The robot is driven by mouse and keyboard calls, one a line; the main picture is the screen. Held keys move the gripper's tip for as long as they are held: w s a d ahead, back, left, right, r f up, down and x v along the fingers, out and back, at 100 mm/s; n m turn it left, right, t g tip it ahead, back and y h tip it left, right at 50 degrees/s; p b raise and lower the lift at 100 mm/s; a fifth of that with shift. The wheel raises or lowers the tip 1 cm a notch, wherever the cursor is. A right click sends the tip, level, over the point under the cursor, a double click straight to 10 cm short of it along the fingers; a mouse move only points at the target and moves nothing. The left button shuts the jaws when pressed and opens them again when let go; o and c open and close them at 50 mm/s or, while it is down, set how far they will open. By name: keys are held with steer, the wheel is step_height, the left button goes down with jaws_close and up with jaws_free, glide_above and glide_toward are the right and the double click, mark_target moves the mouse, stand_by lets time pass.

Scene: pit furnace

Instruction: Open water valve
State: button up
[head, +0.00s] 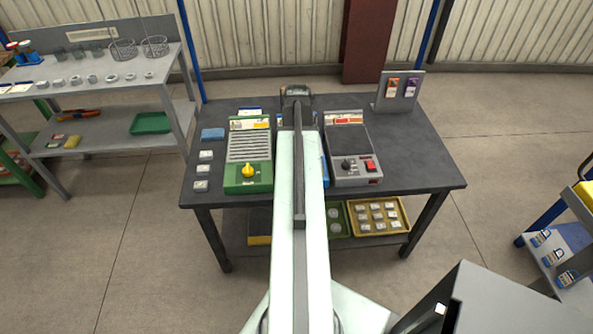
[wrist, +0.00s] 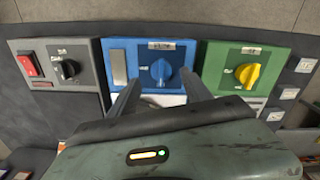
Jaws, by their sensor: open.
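A blue panel (wrist: 120,56) with a round blue knob (wrist: 161,72) and a small label above it is at the middle of the wrist view. A grey plate is on its left part. I take this knob to be the water valve. My gripper (wrist: 160,80) is open, with one finger to each side of the knob in the picture. I cannot tell whether they touch it. In the head view my arm hides most of the blue unit; only a thin blue strip (head: 325,172) shows at its right edge.
On the dark table (head: 415,165), a green unit (head: 235,184) with a yellow knob (head: 248,170) stands left of my arm in the head view. A grey unit (head: 340,178) with a dark knob and red switch (head: 370,166) stands right. A card stand (head: 416,92) is at the back right.

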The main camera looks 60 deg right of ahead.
step_height(320, 180, down, 6)
steer(key=b, duration=0.4)
steer(key=shift+r, duration=0.3)
